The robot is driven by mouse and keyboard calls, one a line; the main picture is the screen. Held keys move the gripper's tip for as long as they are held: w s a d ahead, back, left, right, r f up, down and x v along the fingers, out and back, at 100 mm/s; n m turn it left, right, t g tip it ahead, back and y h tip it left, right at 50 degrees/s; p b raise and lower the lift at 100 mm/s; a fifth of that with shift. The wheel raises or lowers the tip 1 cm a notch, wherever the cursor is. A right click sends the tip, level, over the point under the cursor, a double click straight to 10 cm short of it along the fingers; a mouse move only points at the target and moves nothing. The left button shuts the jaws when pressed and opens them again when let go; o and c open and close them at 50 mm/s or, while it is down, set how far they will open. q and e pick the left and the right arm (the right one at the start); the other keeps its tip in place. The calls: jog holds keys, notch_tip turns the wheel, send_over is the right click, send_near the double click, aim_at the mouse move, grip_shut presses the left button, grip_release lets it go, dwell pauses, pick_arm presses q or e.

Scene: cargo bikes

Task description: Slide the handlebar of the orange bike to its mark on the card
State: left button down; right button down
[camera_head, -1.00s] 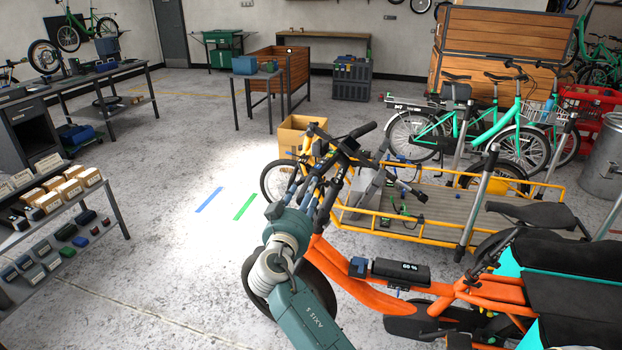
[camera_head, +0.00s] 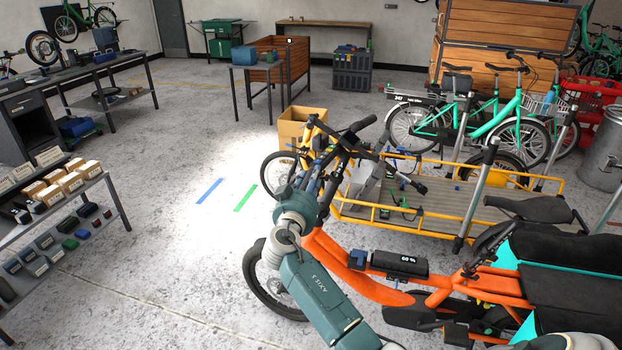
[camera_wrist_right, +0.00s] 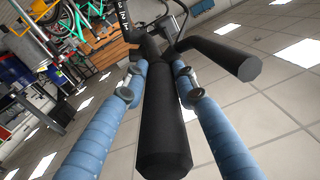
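The orange bike (camera_head: 345,268) stands at the lower right of the head view. Its dark handlebar (camera_head: 362,123) rises at the front, behind my right gripper (camera_head: 322,182). In the right wrist view, my right gripper (camera_wrist_right: 160,78) has its two blue fingers on either side of a black handlebar grip (camera_wrist_right: 166,135). The fingers run along the grip, close to it; I cannot tell whether both press on it. A second black bar end (camera_wrist_right: 222,58) extends to the right. My left gripper is not in view. I cannot make out the card or its mark.
A yellow-framed cargo bed (camera_head: 400,232) stands just behind the orange bike, with a cardboard box (camera_head: 297,128) beyond it. Blue (camera_head: 209,191) and green (camera_head: 245,198) strips lie on the floor.

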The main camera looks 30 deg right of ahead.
jog(key=shift+s+d+r, duration=0.15)
jog(key=shift+d+r, duration=0.05)
jog(key=shift+r, duration=0.85)
jog(key=shift+s+d+r, duration=0.15)
jog(key=shift+d+r, duration=0.1)
jog(key=shift+r, duration=0.8)
jog(key=shift+s+d+r, duration=0.15)
jog(key=shift+d+r, duration=0.05)
jog(key=shift+r, duration=0.85)
jog(key=c, duration=1.4)
grip_release()
jog(key=shift+s+f, duration=0.1)
jog(key=shift+s, duration=0.15)
jog(key=shift+a+f, duration=0.3)
jog(key=v, duration=1.1)
jog(key=shift+s+r, duration=0.2)
jog(key=shift+s, duration=0.15)
jog(key=shift+c, duration=0.3)
